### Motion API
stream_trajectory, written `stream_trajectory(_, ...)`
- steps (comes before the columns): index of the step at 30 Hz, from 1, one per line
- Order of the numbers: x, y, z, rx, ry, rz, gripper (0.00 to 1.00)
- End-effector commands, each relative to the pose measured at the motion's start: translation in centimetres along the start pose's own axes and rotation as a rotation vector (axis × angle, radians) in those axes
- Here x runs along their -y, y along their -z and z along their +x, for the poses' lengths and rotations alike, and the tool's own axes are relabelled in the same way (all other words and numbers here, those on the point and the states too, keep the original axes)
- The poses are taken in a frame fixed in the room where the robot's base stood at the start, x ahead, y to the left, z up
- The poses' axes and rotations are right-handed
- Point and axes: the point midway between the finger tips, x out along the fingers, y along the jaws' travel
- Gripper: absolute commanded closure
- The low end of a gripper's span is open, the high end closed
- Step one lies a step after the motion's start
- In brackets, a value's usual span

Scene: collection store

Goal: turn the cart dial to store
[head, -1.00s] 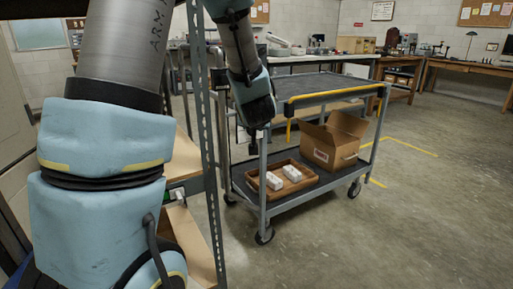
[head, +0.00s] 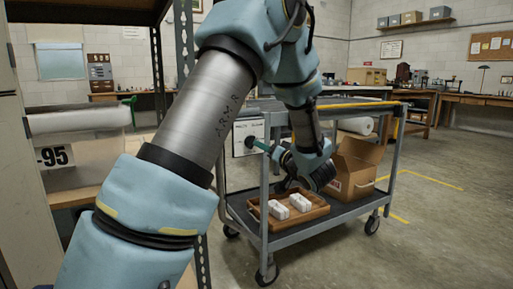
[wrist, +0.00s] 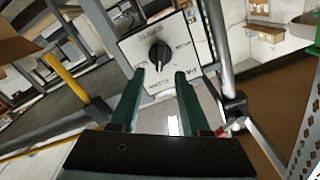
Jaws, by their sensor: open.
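The cart (head: 330,221) stands in the middle of the head view. A pale square panel with a black dial (wrist: 159,55) is at its near left end. The panel also shows in the head view (head: 242,148). The dial's knob is upright in the wrist picture; the small labels around it are too blurred to read. My gripper (wrist: 160,73) is open, its two green fingers reaching toward the dial, one to each side below the knob. I cannot tell whether they touch it. In the head view my gripper (head: 257,144) is seen side-on at the panel.
The cart's lower shelf holds a wooden tray (head: 313,213) with two white boxes and an open cardboard box (head: 357,170). Metal shelving with a bin labelled 95 (head: 80,155) stands close on the left. The floor to the right is clear.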

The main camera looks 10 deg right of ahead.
Motion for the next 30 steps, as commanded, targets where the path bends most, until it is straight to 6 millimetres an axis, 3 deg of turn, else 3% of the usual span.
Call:
stream_trajectory(3,0.0,-0.2,2.4,0.001,0.003,-0.001,0.54)
stream_trajectory(9,-0.1,-0.1,4.9,0.0,-0.001,-0.002,0.54)
stream_trajectory(22,0.0,0.0,5.8,0.0,-0.002,0.0,0.54)
stream_trajectory(30,0.0,0.0,5.8,0.0,-0.002,-0.001,0.84)
